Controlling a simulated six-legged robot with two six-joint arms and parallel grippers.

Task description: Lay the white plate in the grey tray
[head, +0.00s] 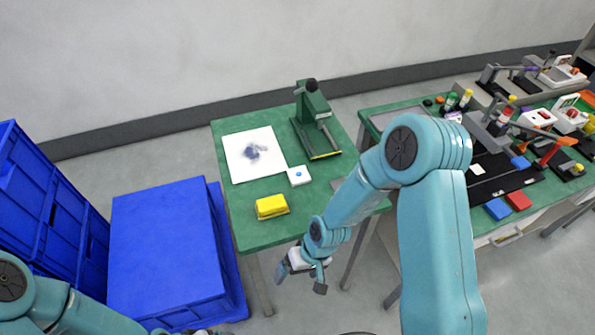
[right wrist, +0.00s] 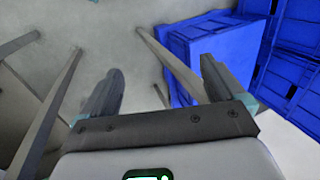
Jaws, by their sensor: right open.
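A small white plate (head: 477,169) lies on the black mat on the right-hand green table, in the head view. A flat grey tray (head: 380,121) is near the left end of that table, partly hidden behind my right arm. My right gripper (head: 301,280) is open and empty, hanging low in front of the left-hand green table, well away from plate and tray.
The left table (head: 235,212) holds a white sheet (head: 240,165), a yellow block (head: 271,206) and a green press (head: 313,115). Blue crates (head: 165,240) stand left of it. Blue (head: 497,209) and red (head: 518,200) pieces lie near the right table's front edge; fixtures crowd its back.

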